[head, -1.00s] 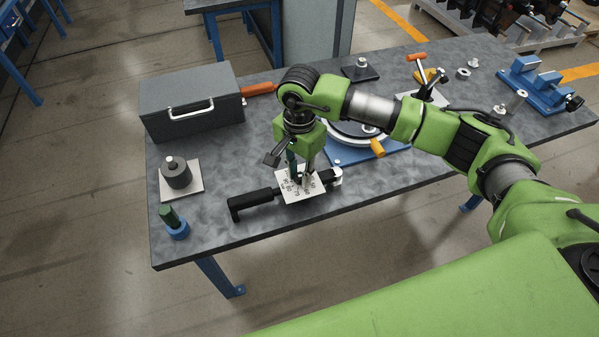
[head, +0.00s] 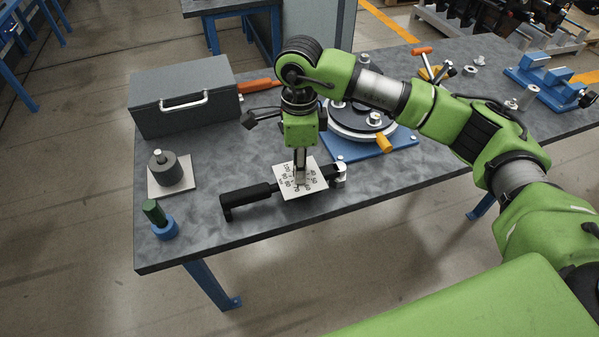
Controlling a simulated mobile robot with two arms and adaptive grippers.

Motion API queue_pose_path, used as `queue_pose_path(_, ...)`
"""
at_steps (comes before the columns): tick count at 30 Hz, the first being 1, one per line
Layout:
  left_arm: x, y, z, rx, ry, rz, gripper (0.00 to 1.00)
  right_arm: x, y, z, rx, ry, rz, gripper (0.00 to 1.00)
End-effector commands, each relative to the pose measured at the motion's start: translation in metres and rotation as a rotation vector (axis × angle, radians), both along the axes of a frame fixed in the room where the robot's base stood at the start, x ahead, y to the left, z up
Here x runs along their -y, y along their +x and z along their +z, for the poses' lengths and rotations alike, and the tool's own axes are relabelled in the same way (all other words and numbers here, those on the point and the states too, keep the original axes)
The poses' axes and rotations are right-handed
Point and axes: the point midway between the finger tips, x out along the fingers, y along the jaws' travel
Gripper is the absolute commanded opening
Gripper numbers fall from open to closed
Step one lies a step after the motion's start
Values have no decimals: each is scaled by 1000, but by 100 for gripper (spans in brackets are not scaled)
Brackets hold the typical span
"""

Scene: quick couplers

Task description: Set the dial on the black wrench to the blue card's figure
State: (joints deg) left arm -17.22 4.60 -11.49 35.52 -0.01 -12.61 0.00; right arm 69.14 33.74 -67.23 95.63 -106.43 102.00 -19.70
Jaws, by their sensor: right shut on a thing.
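The black wrench (head: 247,196) lies on the grey table near its front edge, its handle to the left and its silver head (head: 340,172) to the right. A white square dial plate (head: 318,187) with black figures in a ring sits on it. My right gripper (head: 301,181) points straight down over the middle of the plate, shut on the dial's knob. The fingers hide the knob and any pointer, so I cannot read the setting. I see no blue card. My left gripper is not in view.
A grey toolbox (head: 180,95) stands at the back left. A cylinder on a white plate (head: 170,175) and a green-and-blue part (head: 160,222) stand at the left. A round fixture on a blue base (head: 370,148) is close behind the wrench. The table's front edge is near.

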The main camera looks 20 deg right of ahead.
Motion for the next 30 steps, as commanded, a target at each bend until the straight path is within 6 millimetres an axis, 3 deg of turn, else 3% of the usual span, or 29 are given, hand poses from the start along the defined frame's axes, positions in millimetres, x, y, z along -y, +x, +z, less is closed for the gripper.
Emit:
queue_pose_path(3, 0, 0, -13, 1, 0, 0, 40, 0, 1, -3, 4, 2, -110, 0)
queue_pose_path(15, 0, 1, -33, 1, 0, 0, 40, 0, 1, -1, 2, 1, -409, 0)
queue_pose_path(30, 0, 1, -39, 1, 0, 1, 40, 0, 1, 1, 2, 0, -535, 0)
